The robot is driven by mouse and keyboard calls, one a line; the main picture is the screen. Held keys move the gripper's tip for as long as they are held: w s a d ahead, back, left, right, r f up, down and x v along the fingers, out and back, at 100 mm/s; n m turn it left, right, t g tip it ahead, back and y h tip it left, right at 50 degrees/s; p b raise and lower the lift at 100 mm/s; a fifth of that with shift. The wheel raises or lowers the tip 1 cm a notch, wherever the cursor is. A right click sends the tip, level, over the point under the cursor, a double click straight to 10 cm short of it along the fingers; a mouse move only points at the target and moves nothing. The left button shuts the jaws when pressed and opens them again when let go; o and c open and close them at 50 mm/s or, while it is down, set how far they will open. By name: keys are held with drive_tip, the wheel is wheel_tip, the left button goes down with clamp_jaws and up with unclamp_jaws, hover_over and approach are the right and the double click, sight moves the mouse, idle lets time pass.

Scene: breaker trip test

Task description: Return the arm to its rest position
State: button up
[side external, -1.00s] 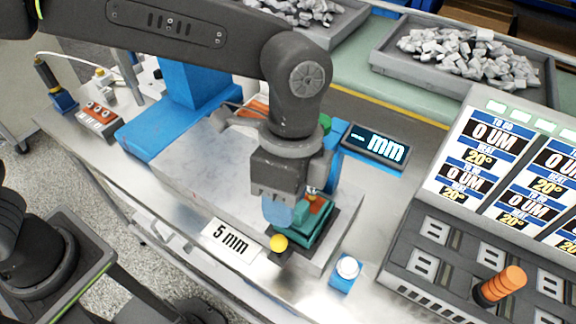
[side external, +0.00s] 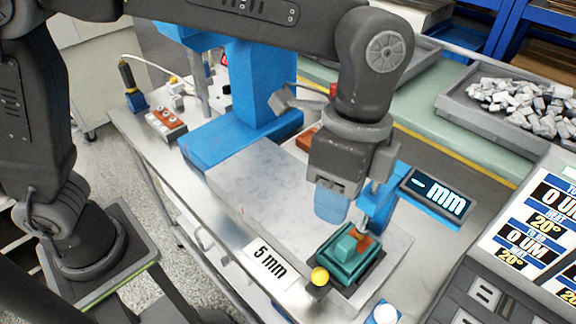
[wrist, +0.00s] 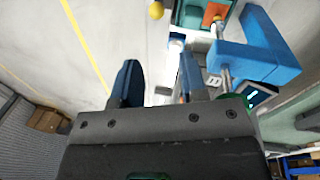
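My gripper (side external: 332,208) hangs above the teal breaker (side external: 346,262), with a visible gap between its blue fingers and the breaker. In the wrist view the two fingers of my gripper (wrist: 158,82) stand apart with nothing between them, so it is open and empty. The breaker has an orange part on top and sits in a dark fixture on a grey plate. Part of the breaker (wrist: 189,14) shows at the top of the wrist view, beyond the fingers. My arm is still extended over the bench.
A blue post with a "– mm" display (side external: 437,193) stands close right of my gripper. A yellow ball (side external: 320,276) and a "5 mm" label (side external: 269,263) are in front. A blue column (side external: 262,90) rises behind. A panel (side external: 535,225) is at right.

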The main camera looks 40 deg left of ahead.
drive_tip(key=s+a+r+n+t, duration=0.1)
drive_tip(key=a+r+n+t, duration=0.3)
drive_tip(key=a, duration=0.7)
drive_tip(key=s+a+f+n+t, duration=0.1)
drive_tip(key=s+a+n, duration=0.1)
drive_tip(key=a+n, duration=0.6)
drive_tip(key=s+a+f+n+t, duration=0.2)
drive_tip(key=s+a+f+n, duration=0.1)
drive_tip(key=a, duration=0.6)
drive_tip(key=shift+s+y, duration=0.3)
drive_tip(key=shift+s, duration=0.4)
